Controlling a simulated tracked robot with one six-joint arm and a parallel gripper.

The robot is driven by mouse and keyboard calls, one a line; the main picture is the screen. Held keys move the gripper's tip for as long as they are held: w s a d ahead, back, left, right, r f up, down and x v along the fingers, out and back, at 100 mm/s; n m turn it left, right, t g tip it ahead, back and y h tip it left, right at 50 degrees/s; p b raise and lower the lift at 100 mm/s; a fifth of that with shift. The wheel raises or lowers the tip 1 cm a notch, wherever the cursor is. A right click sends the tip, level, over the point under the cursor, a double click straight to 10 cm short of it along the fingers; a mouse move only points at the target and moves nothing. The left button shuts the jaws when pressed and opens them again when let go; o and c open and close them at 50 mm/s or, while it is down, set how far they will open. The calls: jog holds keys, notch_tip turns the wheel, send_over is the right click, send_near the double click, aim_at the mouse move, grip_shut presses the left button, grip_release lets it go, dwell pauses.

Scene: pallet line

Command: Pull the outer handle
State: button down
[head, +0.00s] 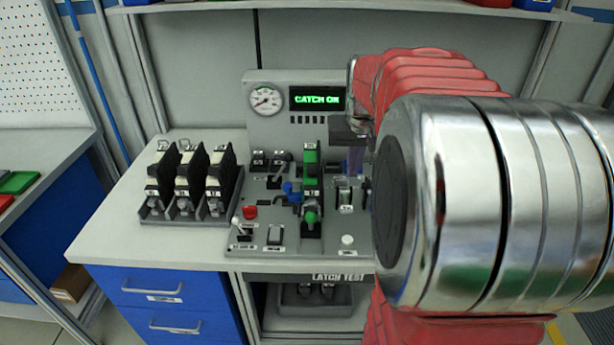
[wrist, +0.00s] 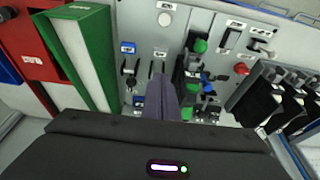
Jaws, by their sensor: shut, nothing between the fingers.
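The latch test fixture stands on the bench, with a grey panel (head: 265,228) and a raised back with a lit display (head: 317,98) reading "CATCH ON". A green-and-black latch unit (head: 310,165) stands at its middle, with a green knob (head: 311,217) in front and a blue part at its left. The green knob also shows in the wrist view (wrist: 200,46). I cannot tell which part is the outer handle. My gripper (head: 355,160) is above the panel, right of the green unit. In the wrist view its fingers (wrist: 162,90) are together and empty. My arm hides the fixture's right side.
A rack (head: 165,207) of several black-and-white units stands left of the panel. A red button (head: 250,212) and a white button (head: 347,240) sit on the panel. Red and green bins (wrist: 70,60) show at left in the wrist view. The bench's left front is clear.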

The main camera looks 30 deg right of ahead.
aim_at(347, 208)
jog(key=shift+d, duration=0.25)
jog(key=x, duration=0.9)
jog(key=s+a+x, duration=0.1)
jog(key=x, duration=0.4)
jog(key=shift+f, duration=0.15)
